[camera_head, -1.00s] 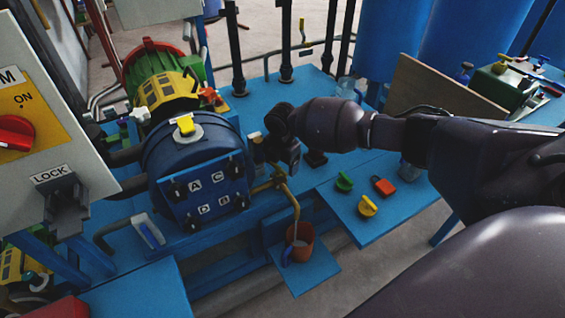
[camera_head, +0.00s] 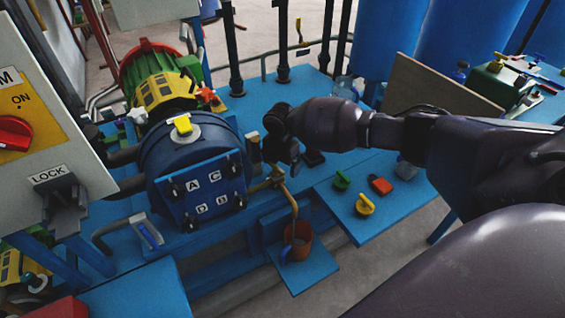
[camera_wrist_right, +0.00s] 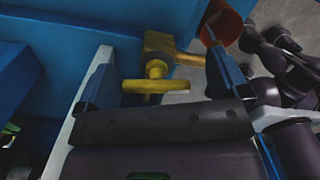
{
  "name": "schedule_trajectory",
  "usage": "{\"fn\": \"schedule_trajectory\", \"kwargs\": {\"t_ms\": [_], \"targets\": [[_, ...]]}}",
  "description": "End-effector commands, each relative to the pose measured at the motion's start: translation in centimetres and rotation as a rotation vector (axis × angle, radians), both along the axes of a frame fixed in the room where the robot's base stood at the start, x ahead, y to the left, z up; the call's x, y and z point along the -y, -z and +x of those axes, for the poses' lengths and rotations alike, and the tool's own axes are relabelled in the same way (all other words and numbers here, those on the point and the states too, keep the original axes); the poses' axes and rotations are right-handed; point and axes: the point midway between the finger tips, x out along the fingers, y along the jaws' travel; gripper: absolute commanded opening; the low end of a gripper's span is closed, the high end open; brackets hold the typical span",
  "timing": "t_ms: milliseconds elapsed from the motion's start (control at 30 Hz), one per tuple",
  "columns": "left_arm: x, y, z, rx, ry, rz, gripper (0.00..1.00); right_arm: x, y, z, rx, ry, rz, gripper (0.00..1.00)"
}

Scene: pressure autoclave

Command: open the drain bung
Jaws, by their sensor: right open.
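The drain bung shows in the right wrist view as a yellow brass T-shaped handle (camera_wrist_right: 156,87) on a brass fitting (camera_wrist_right: 160,47). In the head view the brass fitting (camera_head: 275,180) sits low at the right of the blue round vessel (camera_head: 193,150), with a bent pipe running down from it. My right gripper (camera_wrist_right: 160,78) is open, with the T-handle between its two fingers and no clear contact visible. In the head view my right gripper (camera_head: 287,152) is just above the fitting, its fingers partly hidden by the wrist. My left gripper is not in view.
An orange-brown bucket (camera_head: 300,246) stands below the pipe on a small blue shelf. A blue side shelf (camera_head: 350,222) holds a green knob, a yellow knob and a red padlock (camera_head: 381,185). A grey control box (camera_head: 40,130) stands at the left.

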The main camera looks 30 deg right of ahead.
Motion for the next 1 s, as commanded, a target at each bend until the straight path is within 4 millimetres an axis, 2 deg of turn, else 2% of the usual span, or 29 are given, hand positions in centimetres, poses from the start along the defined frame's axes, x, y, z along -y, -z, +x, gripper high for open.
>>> {"fn": "schedule_trajectory", "kwargs": {"t_ms": [33, 133, 600, 1000], "targets": [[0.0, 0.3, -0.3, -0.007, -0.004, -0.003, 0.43, -0.7, 0.6, -0.4, -0.011, -0.016, 0.01, 1.0], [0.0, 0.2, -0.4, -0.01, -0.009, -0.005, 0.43, -0.7, 0.4, -0.4, -0.009, -0.015, 0.009, 1.0], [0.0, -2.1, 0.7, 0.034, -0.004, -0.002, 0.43, -0.6, -3.3, 0.1, 0.007, -0.01, 0.01, 1.0], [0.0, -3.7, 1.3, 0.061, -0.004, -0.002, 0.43, -0.2, -5.3, 0.1, 0.003, -0.003, 0.002, 1.0]]}}
